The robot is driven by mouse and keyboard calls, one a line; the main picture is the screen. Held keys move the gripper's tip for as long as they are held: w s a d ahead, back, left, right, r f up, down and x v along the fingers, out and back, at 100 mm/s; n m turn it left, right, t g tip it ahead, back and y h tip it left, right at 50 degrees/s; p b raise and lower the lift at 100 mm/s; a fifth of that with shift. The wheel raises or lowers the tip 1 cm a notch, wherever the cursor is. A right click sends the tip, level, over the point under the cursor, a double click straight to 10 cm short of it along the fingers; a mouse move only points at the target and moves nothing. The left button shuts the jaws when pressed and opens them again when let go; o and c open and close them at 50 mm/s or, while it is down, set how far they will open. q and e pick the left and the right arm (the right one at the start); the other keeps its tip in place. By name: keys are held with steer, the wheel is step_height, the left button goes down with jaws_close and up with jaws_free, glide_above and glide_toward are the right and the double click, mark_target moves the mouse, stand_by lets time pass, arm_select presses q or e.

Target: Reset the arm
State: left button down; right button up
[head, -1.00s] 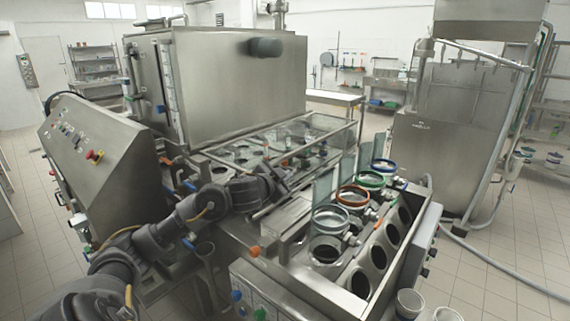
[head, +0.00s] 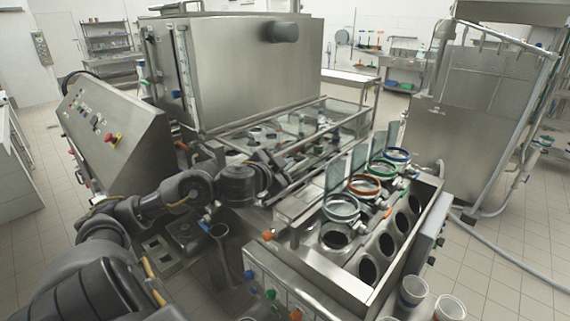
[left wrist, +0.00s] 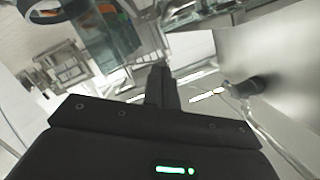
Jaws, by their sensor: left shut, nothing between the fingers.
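My left arm comes in from the lower left of the head view. My left gripper (head: 268,163) is over the front edge of the glass-covered section of the cup filler (head: 290,261), left of the ringed openings. In the left wrist view its two dark fingers (left wrist: 160,80) are together, with nothing between them. My right gripper is not in view.
Blue, orange and green rings (head: 365,185) with upright clear flaps stand close to the right of my left gripper. A steel control panel (head: 112,138) is at left and a large steel tank (head: 240,80) behind. White cups (head: 413,290) stand at the lower right. Tiled floor is open at far right.

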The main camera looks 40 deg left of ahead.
arm_select(q)
steer(key=shift+s+d+r, duration=0.15)
steer(key=shift+s+d, duration=0.1)
steer(key=shift+s, duration=0.25)
